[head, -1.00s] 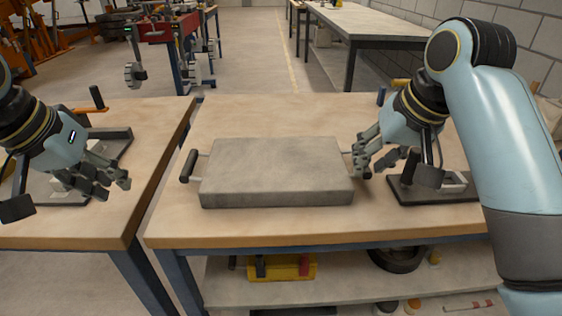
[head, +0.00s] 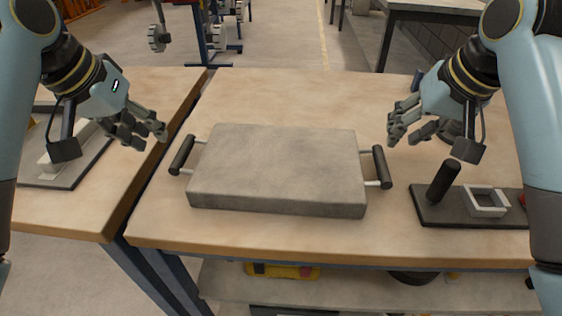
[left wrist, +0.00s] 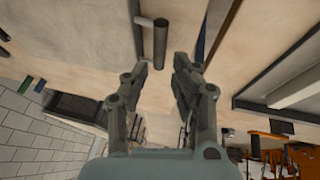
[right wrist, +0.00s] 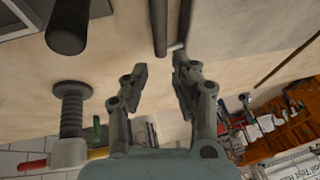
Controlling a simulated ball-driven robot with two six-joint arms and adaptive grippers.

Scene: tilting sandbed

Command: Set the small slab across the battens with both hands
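The small slab (head: 278,165) is a grey, stone-like block lying flat on the wooden table in the head view. It has a dark bar handle at its left end (head: 181,155) and one at its right end (head: 382,167). My left gripper (head: 150,133) is open and empty, up and left of the left handle. That handle also shows beyond its fingers in the left wrist view (left wrist: 160,42). My right gripper (head: 398,134) is open and empty, just above and beyond the right handle, which shows in the right wrist view (right wrist: 159,28). I cannot make out any battens.
The tabletop behind the slab is clear.

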